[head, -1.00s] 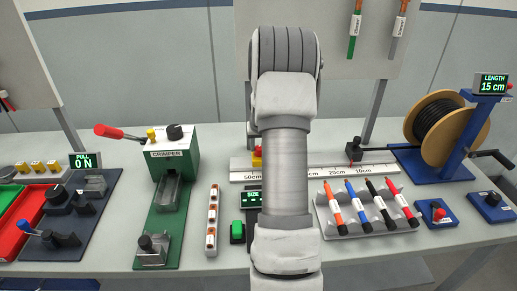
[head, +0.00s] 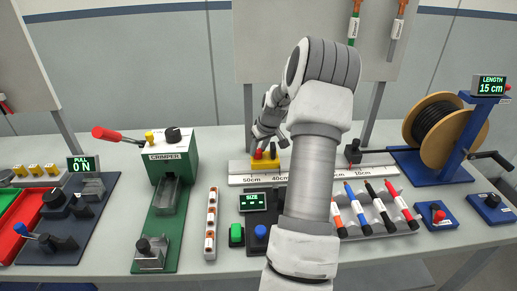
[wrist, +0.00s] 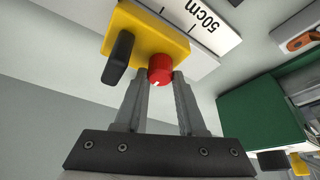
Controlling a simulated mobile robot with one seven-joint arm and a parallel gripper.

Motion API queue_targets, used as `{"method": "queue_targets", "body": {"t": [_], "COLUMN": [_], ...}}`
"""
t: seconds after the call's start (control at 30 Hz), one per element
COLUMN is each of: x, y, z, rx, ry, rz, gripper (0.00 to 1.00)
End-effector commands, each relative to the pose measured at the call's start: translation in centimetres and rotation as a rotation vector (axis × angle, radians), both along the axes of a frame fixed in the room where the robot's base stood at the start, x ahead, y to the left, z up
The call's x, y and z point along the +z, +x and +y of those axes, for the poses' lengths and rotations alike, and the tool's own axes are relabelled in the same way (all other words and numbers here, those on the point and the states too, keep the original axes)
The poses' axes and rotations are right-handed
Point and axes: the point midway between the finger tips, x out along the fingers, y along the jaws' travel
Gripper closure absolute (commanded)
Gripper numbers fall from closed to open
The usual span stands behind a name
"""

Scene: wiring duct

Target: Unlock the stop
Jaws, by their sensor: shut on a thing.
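The stop is a yellow block (head: 241,166) on the white ruler rail, near its 50cm end. It carries a red knob (wrist: 160,68) with a white mark and a black lever (wrist: 119,58) beside it; the lever also shows in the head view (head: 273,149). My gripper (wrist: 161,74) is shut on the red knob, with one finger on either side of it. In the head view my gripper (head: 258,146) comes down on the stop from above and behind. The fingertips are small there, and my arm hides part of the rail.
A marker rack (head: 375,228) stands in front. The green crimper (head: 172,155) stands to the left. A cable spool (head: 440,128) stands at the right.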

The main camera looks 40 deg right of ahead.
Motion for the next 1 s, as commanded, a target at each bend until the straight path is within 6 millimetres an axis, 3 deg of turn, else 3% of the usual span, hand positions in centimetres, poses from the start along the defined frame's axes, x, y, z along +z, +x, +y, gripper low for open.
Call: {"method": "queue_targets", "body": {"t": [0.23,0.27,0.43,1.0], "x": [-0.09,-0.09,-0.08,0.03], "y": [-0.09,-0.09,-0.08,0.01], "z": [0.0,0.0,0.0,0.1], "rx": [0.001,0.001,0.0,-0.075], "ry": [0.0,0.0,0.0,-0.002], "rz": [0.003,0.003,0.002,0.003], "gripper": [1.0,0.59,0.31,0.31]}}
